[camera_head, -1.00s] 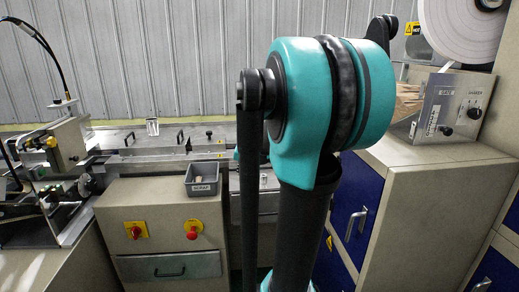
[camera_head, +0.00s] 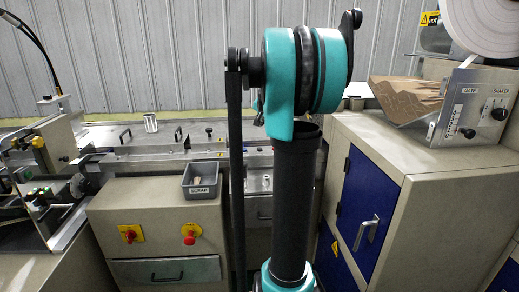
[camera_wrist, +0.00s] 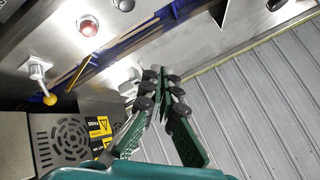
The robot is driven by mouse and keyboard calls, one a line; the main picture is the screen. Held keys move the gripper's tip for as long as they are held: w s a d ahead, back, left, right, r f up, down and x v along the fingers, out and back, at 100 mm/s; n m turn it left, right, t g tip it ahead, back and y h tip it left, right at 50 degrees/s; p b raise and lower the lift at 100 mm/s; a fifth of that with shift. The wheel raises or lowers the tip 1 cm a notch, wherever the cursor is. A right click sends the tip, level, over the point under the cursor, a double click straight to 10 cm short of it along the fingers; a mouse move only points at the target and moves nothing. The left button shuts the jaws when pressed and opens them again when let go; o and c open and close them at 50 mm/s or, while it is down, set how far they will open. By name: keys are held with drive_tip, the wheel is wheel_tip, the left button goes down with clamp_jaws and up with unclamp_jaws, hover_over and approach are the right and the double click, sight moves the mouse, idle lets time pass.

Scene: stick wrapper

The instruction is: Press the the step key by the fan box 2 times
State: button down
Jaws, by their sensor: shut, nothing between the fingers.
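The fan box (camera_wrist: 72,138), a dark vented housing with yellow warning labels, is at the lower left of the wrist view. My gripper (camera_wrist: 161,72) is shut and empty, its green fingers meeting at the tips, to the right of the fan box. A small grey metal part (camera_wrist: 128,88) shows beside the fingers, partly hidden by them; I cannot tell whether it is the step key or whether the fingers touch it. The head view does not show my gripper or clearly show the fan box.
In the wrist view, a red button (camera_wrist: 88,27) and a yellow-tipped lever (camera_wrist: 49,100) sit on the metal panel. In the head view, a grey scrap bin (camera_head: 200,190), a red knob (camera_head: 190,238) and a cabinet with a blue door (camera_head: 360,200) stand around my arm.

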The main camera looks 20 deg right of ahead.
sight(260, 149)
drive_tip(key=shift+f, duration=4.45)
drive_tip(key=shift+f, duration=0.15)
drive_tip(key=shift+f, duration=0.25)
drive_tip(key=shift+f, duration=0.45)
drive_tip(key=shift+r, duration=0.9)
drive_tip(key=shift+r, duration=2.5)
